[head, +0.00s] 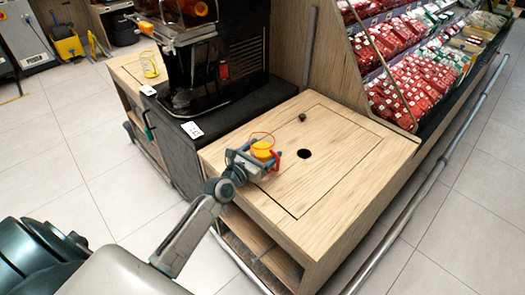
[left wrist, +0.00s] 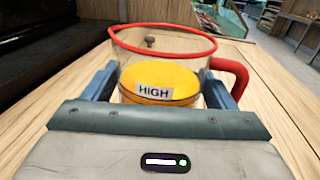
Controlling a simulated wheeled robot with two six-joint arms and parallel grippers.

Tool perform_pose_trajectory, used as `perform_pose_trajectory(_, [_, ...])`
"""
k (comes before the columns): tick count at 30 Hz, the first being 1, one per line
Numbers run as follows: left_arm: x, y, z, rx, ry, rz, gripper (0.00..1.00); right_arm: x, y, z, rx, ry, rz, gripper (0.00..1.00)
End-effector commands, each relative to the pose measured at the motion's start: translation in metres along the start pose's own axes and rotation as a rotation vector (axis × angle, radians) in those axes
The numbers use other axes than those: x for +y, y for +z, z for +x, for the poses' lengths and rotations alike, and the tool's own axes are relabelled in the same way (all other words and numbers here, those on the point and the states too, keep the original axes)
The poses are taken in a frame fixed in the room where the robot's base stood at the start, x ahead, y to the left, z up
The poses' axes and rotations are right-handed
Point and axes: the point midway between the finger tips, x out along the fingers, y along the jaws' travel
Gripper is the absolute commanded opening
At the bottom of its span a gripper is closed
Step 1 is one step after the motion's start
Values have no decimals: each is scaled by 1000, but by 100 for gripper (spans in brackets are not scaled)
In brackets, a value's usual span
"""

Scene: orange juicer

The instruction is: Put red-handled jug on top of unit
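The red-handled jug (head: 262,149) is clear with a red rim, a red handle and a yellow-orange part marked HIGH. It is upright at the left edge of the wooden unit's top (head: 335,125); I cannot tell whether its base touches the wood. My left gripper (head: 258,158) has its fingers on both sides of the jug, seemingly closed against it. In the left wrist view the jug (left wrist: 160,75) sits between the fingers of the left gripper (left wrist: 160,80), its handle to the right. My right gripper is not in view.
A black juicer machine (head: 215,60) stands behind on a dark base. A small black knob (head: 302,117) and a round hole (head: 304,153) are in the unit's top. A yellow-rimmed jug (head: 150,64) stands farther left. Shelves of red packs (head: 400,90) are at right.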

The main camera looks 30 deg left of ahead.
Motion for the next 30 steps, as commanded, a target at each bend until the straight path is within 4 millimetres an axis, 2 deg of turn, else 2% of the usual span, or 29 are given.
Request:
perform_pose_trajectory(13, [0, 5, 0, 0, 0, 0, 90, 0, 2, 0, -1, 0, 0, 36])
perform_pose_trajectory(17, [0, 3, -21, 3, -1, 3, 90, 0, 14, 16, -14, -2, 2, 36])
perform_pose_trajectory(21, [0, 3, -51, 4, -1, 2, 90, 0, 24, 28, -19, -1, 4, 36])
perform_pose_trajectory(30, [0, 3, -104, 2, -1, 2, 90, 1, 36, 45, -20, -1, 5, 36])
